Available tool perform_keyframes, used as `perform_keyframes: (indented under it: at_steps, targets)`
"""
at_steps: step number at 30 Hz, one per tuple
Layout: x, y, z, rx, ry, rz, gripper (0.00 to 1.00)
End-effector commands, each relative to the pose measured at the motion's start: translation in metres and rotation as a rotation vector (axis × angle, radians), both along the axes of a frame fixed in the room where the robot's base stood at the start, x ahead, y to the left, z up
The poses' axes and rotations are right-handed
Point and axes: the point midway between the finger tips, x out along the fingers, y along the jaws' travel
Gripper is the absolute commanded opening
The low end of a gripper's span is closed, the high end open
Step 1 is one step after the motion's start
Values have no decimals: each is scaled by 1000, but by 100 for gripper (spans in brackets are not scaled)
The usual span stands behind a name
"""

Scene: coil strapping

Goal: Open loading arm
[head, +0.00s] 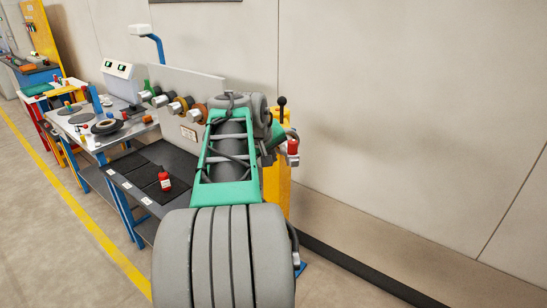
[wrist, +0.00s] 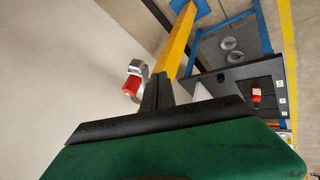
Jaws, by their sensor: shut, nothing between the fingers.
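A yellow post (head: 277,185) stands at the right end of the workbench, partly hidden behind my arm. It also shows in the wrist view, running up from my fingers (wrist: 178,45). A small red part with a grey piece (head: 292,147) sits beside the post's upper end; it shows left of the post in the wrist view (wrist: 132,87). A black-knobbed lever (head: 282,103) stands upright near the post's top. I cannot tell which part is the loading arm. My gripper (wrist: 158,83) is shut and empty, its fingertips in front of the post; in the head view my arm hides it.
A dark bench (head: 135,178) with a red bottle (head: 164,180) stands left of my arm. Spools (head: 180,105) stick out from a grey panel behind it. In the wrist view two grey rings (wrist: 231,50) lie on a lower shelf. The wall is close behind; floor is open at left.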

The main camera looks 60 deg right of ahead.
Motion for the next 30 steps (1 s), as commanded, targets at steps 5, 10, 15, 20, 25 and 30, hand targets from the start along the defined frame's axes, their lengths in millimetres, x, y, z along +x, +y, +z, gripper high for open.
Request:
perform_keyframes:
  at_steps: [5, 10, 15, 20, 25, 30]
  targets:
    - [4, -23, -31, 5, 3, -1, 0]
    - [8, -45, -61, 4, 1, 0, 0]
    - [-6, -70, -58, 2, -2, -2, 0]
    - [-10, -79, -60, 1, -2, 1, 0]
    - [-11, -79, -60, 0, -2, 2, 0]
    - [-11, -79, -61, 0, -2, 7, 0]
